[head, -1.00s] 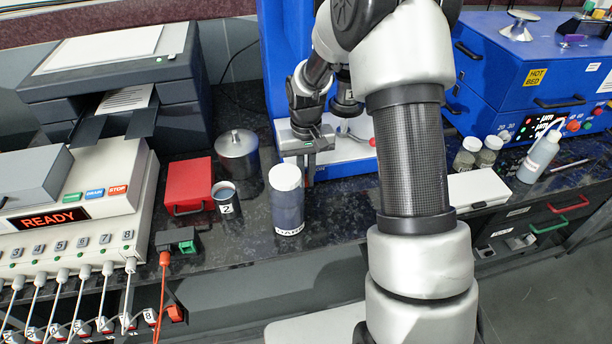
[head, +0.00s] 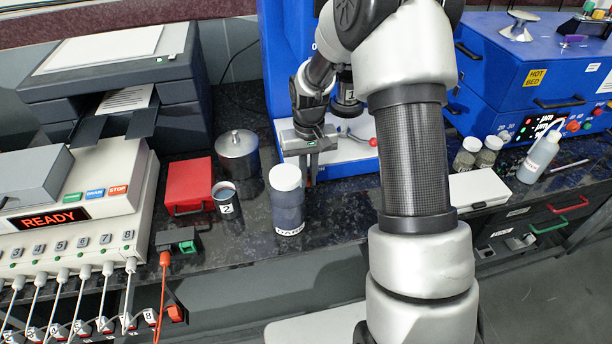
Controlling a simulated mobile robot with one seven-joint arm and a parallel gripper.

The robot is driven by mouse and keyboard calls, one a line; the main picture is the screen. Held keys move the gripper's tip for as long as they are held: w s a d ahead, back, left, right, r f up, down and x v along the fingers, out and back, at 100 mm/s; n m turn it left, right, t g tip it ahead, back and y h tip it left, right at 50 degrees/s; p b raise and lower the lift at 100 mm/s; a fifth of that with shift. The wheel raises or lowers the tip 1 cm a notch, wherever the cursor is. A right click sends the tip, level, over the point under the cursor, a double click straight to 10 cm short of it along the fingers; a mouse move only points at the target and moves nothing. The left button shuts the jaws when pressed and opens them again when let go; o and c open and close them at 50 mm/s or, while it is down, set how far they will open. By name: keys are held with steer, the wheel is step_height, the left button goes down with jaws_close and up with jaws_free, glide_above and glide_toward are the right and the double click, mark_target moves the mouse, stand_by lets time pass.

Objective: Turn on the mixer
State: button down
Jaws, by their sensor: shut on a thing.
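The mixer is most likely the blue machine (head: 284,60) in the middle, with a pale base (head: 345,155) and a lever ending in a red knob (head: 373,142). My arm hides much of it. My gripper (head: 308,179) points down at the left front of that base, behind and right of the white-capped jar. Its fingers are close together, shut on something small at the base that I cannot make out. The red knob is to the right of the gripper and apart from it. No switch shows clearly.
A white-capped jar (head: 287,205) stands close to the gripper at the counter's front. A small cup marked 2 (head: 228,208), a metal pot (head: 238,155) and a red box (head: 188,186) are left. Small jars (head: 468,155) and a white case (head: 478,189) are right of my arm.

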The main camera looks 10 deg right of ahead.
steer(key=shift+d, duration=1.45)
steer(key=c, duration=1.8)
jaws_free()
steer(key=shift+d, duration=0.1)
steer(key=shift+c, duration=0.2)
